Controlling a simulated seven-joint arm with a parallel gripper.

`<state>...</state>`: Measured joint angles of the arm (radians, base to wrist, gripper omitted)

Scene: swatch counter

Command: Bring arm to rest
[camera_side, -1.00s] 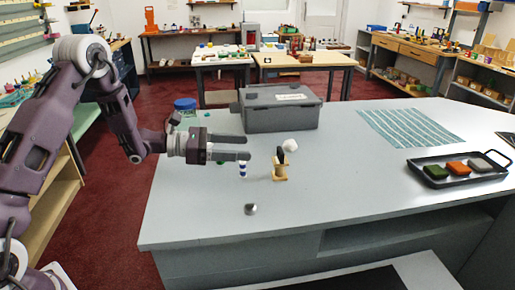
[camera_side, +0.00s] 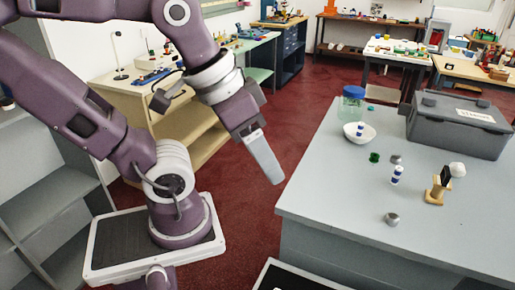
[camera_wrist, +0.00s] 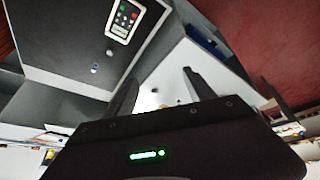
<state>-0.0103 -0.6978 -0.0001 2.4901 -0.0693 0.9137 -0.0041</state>
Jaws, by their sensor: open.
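My gripper (camera_side: 272,175) hangs tilted downward over the red floor, left of the counter (camera_side: 340,195) and apart from it. In the wrist view my gripper (camera_wrist: 160,82) shows two dark fingers spread apart, and I see nothing held between them. In the side view the fingers overlap, so their gap does not show there.
On the counter stand a grey case (camera_side: 455,130), a blue-lidded jar (camera_side: 350,108), a white bowl (camera_side: 357,138), a striped cylinder (camera_side: 397,175), a wooden stand (camera_side: 436,192) and a metal piece (camera_side: 392,219). A pale bench (camera_side: 190,125) stands behind my arm.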

